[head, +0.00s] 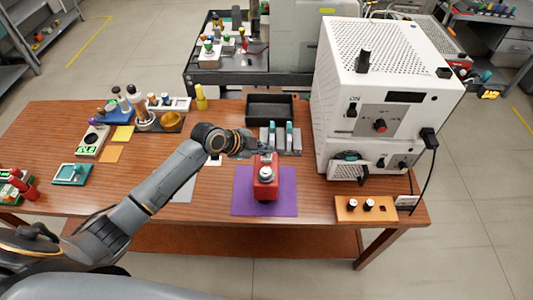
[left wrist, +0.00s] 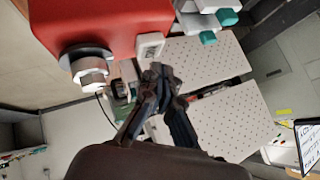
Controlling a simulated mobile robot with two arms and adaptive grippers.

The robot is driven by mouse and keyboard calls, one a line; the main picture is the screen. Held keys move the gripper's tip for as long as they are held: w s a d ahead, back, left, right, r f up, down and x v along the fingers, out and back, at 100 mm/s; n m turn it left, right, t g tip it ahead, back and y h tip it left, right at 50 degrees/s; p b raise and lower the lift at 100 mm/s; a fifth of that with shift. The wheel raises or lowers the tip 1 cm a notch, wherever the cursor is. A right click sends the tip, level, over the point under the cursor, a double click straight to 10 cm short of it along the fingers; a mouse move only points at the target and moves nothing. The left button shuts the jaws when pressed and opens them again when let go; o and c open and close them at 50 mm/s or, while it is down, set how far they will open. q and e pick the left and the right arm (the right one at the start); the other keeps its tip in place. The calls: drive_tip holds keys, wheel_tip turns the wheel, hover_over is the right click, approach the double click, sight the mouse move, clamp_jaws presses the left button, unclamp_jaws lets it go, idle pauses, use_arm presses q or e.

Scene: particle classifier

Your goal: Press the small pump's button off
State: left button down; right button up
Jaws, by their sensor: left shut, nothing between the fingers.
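A red box-shaped device (head: 264,190), which looks like the small pump, stands on a purple mat (head: 241,203) near the table's front. It has a round silver part on its front. In the left wrist view the red body (left wrist: 100,20) fills the top left, with the silver part (left wrist: 88,66) below it. A small pale switch-like piece (left wrist: 150,46) sits at its edge and may be the button. My left gripper (head: 262,149) is just behind the red device's top. In the left wrist view its closed fingertips (left wrist: 158,75) are close to the pale piece; contact cannot be told.
A large white perforated machine (head: 390,75) stands to the right. A black tray (head: 270,108) and teal-capped items (head: 289,135) lie behind. An orange board (head: 365,209) is at the front right.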

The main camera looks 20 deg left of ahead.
sight(264, 157)
use_arm(q)
wheel_tip(264, 157, up, 5)
drive_tip(key=p, duration=0.4)
idle(0.3)
idle(0.6)
